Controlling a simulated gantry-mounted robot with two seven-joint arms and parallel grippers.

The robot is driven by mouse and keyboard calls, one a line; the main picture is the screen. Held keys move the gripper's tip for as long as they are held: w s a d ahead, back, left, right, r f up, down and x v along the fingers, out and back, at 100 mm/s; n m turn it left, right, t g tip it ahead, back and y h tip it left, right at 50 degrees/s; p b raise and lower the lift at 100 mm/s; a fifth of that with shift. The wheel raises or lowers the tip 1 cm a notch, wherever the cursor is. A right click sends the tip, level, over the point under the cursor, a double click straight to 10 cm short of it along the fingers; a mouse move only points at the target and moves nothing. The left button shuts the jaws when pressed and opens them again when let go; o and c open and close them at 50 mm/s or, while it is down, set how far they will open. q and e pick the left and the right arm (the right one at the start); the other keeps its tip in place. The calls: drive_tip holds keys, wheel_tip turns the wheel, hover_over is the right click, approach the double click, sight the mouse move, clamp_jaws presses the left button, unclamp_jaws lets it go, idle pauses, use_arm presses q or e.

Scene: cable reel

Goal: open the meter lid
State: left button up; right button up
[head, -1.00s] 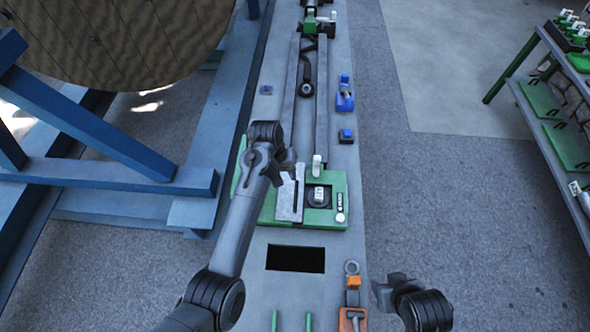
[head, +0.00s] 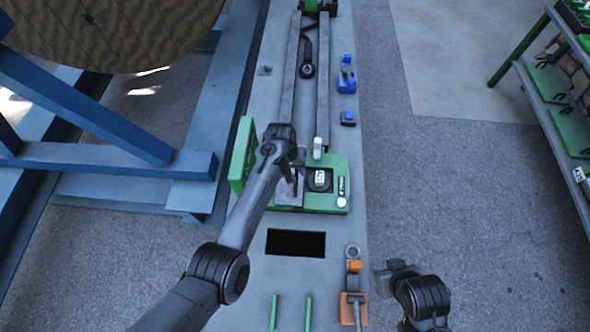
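The green meter (head: 325,203) sits on the grey bench, with a round dark dial face and a pale block on it. A green panel that looks like its lid (head: 242,152) stands up at the meter's left side, swung open; my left arm hides part of it and its hinge. My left gripper (head: 298,172) is over the left part of the meter, right of the lid and apparently apart from it. Its fingers are too small and dark to tell open from shut. My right gripper (head: 392,272) hangs right of the bench edge, empty, its fingers unclear.
A dark rectangular opening (head: 296,243) lies in front of the meter. An orange tool (head: 354,292) and green rods (head: 291,311) are near the front. Blue clamps (head: 346,80) stand behind right. A large wooden reel (head: 110,30) and blue frame (head: 95,115) are at left.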

use_arm(q)
drive_tip(key=shift+f, duration=0.15)
clamp_jaws()
idle(0.5)
